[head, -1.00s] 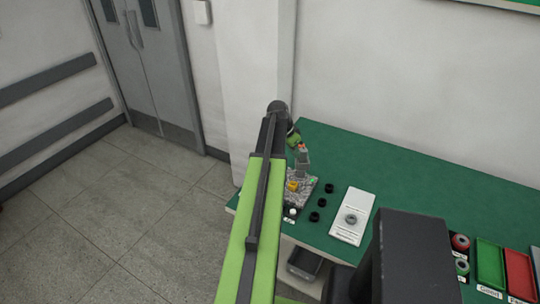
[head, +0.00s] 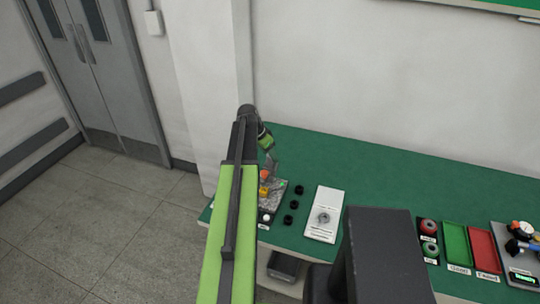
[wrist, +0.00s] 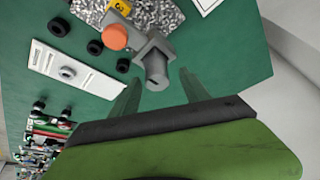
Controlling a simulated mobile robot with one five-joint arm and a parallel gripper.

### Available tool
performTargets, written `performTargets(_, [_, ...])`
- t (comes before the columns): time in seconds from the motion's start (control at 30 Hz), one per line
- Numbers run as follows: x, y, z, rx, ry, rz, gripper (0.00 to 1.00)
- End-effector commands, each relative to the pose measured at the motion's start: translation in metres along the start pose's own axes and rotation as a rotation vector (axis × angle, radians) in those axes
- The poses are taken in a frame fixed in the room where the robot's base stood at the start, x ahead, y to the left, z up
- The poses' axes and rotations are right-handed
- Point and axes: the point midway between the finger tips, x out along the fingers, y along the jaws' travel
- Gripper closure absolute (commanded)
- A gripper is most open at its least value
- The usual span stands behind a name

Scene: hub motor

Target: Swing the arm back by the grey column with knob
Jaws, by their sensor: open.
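The grey column (wrist: 155,62) with its orange knob (wrist: 115,37) shows at the top middle of the wrist view. It stands by the speckled grey plate. In the head view the column (head: 271,160) is small, below the arm's end, with the orange knob (head: 265,173) low beside it. My gripper (wrist: 160,88) is open. In the wrist view its two fingers lie on either side of the column's near end, with gaps; I cannot tell the depth between them. In the head view my gripper (head: 266,141) is just above the column, partly hidden by the wrist.
The speckled plate (wrist: 158,14) carries a yellow part (wrist: 120,5). Several black rings (wrist: 95,47) lie beside it, then a white board (wrist: 80,75) with a grey ring. Green (head: 456,243) and red (head: 484,249) trays are further right. The bench's left edge is close.

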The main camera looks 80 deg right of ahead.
Motion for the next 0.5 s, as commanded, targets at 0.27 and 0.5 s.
performTargets(0.27, [-0.066, 0.005, -0.012, 0.011, -0.001, 0.004, 0.46])
performTargets(0.5, [-0.121, 0.008, -0.018, 0.020, -0.001, 0.007, 0.46])
